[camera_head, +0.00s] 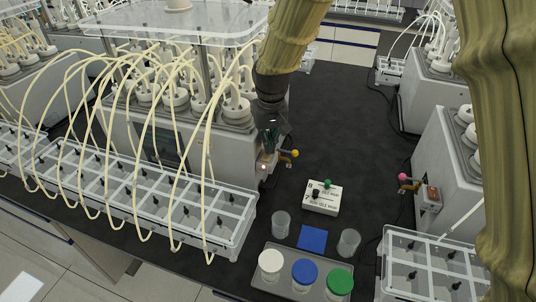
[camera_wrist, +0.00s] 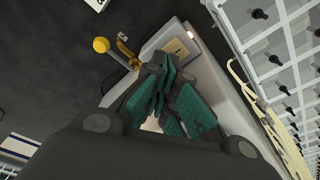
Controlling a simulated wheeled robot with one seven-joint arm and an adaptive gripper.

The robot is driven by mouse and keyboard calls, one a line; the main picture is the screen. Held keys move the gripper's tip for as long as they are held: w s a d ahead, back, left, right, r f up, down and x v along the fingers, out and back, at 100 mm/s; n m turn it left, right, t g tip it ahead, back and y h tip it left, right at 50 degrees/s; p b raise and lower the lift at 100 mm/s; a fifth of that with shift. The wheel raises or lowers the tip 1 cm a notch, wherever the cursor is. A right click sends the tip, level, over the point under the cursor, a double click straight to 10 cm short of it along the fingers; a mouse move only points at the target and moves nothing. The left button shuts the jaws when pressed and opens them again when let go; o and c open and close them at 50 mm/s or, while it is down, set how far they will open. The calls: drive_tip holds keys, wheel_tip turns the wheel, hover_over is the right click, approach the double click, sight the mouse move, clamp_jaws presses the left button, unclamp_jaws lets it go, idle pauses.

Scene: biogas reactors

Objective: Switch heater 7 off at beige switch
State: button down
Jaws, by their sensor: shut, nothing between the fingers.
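The switch box (camera_head: 267,163) sits on the right end of the grey reactor unit, partly hidden behind my gripper (camera_head: 270,140). In the wrist view, a beige switch plate (camera_wrist: 179,46) lies on this light box just beyond the fingertips of my gripper (camera_wrist: 162,72). A small light glows at the box's far corner. My gripper is shut and empty, with its teal finger pads close to the plate. I cannot tell whether they touch it or which way the switch is set.
A yellow-knobbed valve lever (camera_head: 292,153) projects beside the switch box; its yellow ball (camera_wrist: 101,45) shows left of my fingers. A white control box (camera_head: 322,198), cups and a lidded-jar tray (camera_head: 267,285) stand on the dark bench. Tubes and a bottle rack (camera_head: 150,200) crowd the left.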

drive_tip(key=shift+f, duration=0.7)
idle(0.5)
drive_tip(key=shift+r, duration=0.1)
drive_tip(key=shift+r+p, duration=2.65)
drive_tip(key=shift+r, duration=0.8)
